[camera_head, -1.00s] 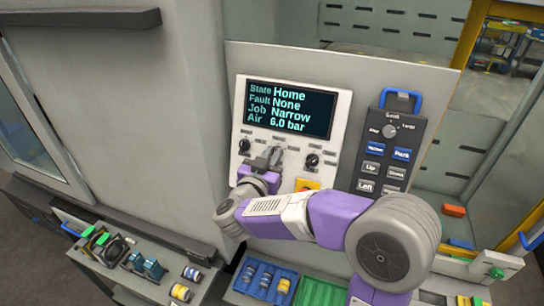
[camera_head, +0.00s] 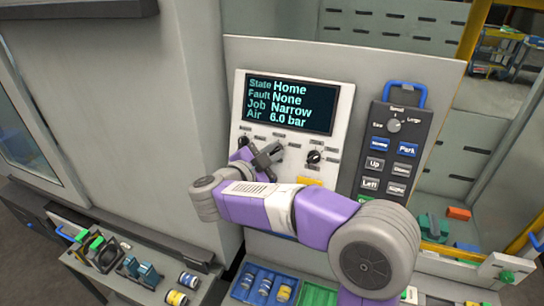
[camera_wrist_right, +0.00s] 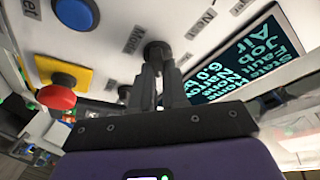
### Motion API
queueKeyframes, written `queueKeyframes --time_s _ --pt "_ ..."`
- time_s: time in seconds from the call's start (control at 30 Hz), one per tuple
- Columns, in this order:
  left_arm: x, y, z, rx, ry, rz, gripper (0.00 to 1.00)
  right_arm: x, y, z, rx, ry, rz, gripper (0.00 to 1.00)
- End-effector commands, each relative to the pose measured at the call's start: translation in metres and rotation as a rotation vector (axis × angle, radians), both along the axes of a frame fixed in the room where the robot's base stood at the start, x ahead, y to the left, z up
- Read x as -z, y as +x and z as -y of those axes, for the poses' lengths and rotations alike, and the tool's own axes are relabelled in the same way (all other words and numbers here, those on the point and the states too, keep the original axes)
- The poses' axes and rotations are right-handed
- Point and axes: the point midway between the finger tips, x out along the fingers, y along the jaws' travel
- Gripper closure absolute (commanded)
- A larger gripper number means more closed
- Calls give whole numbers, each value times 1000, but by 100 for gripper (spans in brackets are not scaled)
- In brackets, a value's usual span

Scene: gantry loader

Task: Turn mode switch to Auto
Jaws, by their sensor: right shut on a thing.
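My right gripper (camera_head: 269,157) is at the lower part of the white control panel (camera_head: 341,127), below its screen. In the right wrist view my right gripper (camera_wrist_right: 161,78) is shut on a dark round switch knob (camera_wrist_right: 157,50), with a label reading roughly "Mode" (camera_wrist_right: 134,39) beside it. The fingers cover much of the knob, and its pointer setting cannot be read. The screen (camera_head: 291,104) reads State Home, Fault None, Job Narrow, Air 6.0 bar. My left gripper is not in view.
Another dark knob (camera_head: 313,157) sits right of the gripper. In the right wrist view a red button (camera_wrist_right: 56,97) on a yellow plate and a blue button (camera_wrist_right: 75,14) are close by. A dark pendant (camera_head: 391,150) with a blue handle hangs to the right.

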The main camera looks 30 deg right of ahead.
Motion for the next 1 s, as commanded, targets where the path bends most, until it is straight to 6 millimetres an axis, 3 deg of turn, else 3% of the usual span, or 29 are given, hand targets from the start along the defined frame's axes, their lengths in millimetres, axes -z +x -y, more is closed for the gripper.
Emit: queueKeyframes --time_s 0.4,0.97,1.0 --pt "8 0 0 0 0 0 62 1 0 -1 67 123 141 100" --pt "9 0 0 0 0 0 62 0 0 -1 78 143 165 100" --pt "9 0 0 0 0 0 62 0 0 -1 78 143 165 83"
